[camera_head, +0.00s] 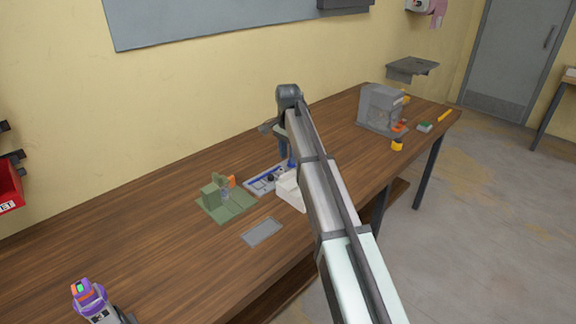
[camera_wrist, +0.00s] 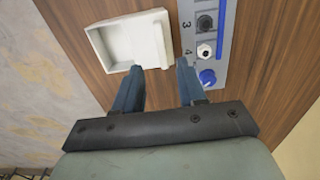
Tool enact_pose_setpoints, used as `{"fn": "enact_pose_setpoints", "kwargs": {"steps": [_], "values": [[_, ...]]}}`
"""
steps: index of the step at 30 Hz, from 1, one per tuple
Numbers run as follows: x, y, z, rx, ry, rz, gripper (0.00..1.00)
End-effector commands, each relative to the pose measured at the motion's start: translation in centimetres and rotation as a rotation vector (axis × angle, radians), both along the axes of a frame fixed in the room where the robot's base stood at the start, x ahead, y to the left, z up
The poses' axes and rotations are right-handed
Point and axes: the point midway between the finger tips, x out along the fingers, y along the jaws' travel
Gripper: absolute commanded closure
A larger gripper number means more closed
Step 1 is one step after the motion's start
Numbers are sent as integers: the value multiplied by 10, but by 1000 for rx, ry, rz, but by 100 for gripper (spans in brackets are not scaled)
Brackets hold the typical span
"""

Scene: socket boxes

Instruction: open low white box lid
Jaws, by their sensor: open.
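The low white box (camera_head: 290,188) sits on the wooden table, partly behind my arm in the head view. In the wrist view the white box (camera_wrist: 128,42) shows a shallow recessed face with a raised rim and a small protruding part at its lower right. I cannot tell whether its lid is open. My gripper (camera_wrist: 160,68) is open, with nothing between its fingers. Its left fingertip is close to the box's lower right edge; I cannot tell whether they touch. The right fingertip is between the box and the grey panel. In the head view my arm hides most of the fingers.
The grey panel (camera_wrist: 207,45), numbered 3 and 4, has round sockets and a blue knob (camera_wrist: 207,77). A green fixture (camera_head: 222,200) and a flat grey plate (camera_head: 262,232) lie left of the box. A grey machine (camera_head: 380,108) stands at the far right.

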Motion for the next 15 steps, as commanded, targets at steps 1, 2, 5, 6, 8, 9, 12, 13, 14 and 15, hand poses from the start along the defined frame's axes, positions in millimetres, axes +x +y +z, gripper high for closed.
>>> {"fn": "enact_pose_setpoints", "kwargs": {"steps": [1,2,5,6,8,9,12,13,14,15], "values": [[1,0,11,0,-1,0,60],[1,0,17,1,-2,0,60],[1,0,33,0,-1,0,60],[1,0,38,0,-1,0,60],[1,0,46,0,-1,0,60],[1,0,50,0,-1,0,60],[0,0,57,0,0,0,60],[0,0,59,0,0,0,60],[0,0,60,0,0,0,60],[0,0,61,0,0,0,60]]}}
